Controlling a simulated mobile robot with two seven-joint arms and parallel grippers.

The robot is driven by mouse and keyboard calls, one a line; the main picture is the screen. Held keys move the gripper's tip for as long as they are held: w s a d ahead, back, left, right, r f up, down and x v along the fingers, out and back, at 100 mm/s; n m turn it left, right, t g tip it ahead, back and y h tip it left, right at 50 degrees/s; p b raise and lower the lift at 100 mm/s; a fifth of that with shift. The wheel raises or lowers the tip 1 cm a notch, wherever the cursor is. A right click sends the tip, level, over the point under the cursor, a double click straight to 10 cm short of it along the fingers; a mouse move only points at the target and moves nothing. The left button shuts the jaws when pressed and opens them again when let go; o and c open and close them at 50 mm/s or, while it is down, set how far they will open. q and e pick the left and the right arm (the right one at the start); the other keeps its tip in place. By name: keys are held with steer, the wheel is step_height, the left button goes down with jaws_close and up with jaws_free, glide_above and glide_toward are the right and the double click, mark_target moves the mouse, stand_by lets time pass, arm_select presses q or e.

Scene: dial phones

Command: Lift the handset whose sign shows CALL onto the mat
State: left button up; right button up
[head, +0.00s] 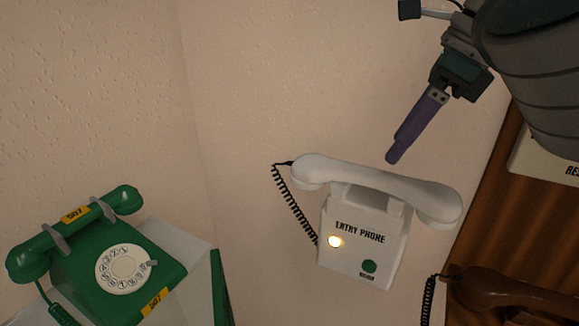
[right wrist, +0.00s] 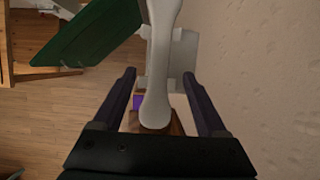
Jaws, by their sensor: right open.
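The white wall phone (head: 360,240) is marked ENTRY PHONE, with a glowing round lamp (head: 335,241) and a green button. Its white handset (head: 385,186) lies across the top, its coiled cord hanging at the left. No readable CALL sign shows. My right gripper (head: 392,158) is just above the handset, apart from it. In the right wrist view the open fingers (right wrist: 159,74) lie on either side of the white handset (right wrist: 160,65), with nothing held. I cannot make out the mat for sure. My left gripper is not in view.
A green dial phone (head: 120,262) with yellow 507 labels and its handset on the cradle stands at the left. A brown handset (head: 510,290) lies at the lower right by brown wood. A pale sign starting RES (head: 545,165) is partly hidden by my arm.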

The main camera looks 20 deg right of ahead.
mark_target(377, 172)
steer(key=x, duration=0.4)
steer(key=shift+p, duration=0.4)
steer(key=x, duration=0.5)
steer(key=c, duration=1)
steer(key=shift+c, duration=0.9)
jaws_close()
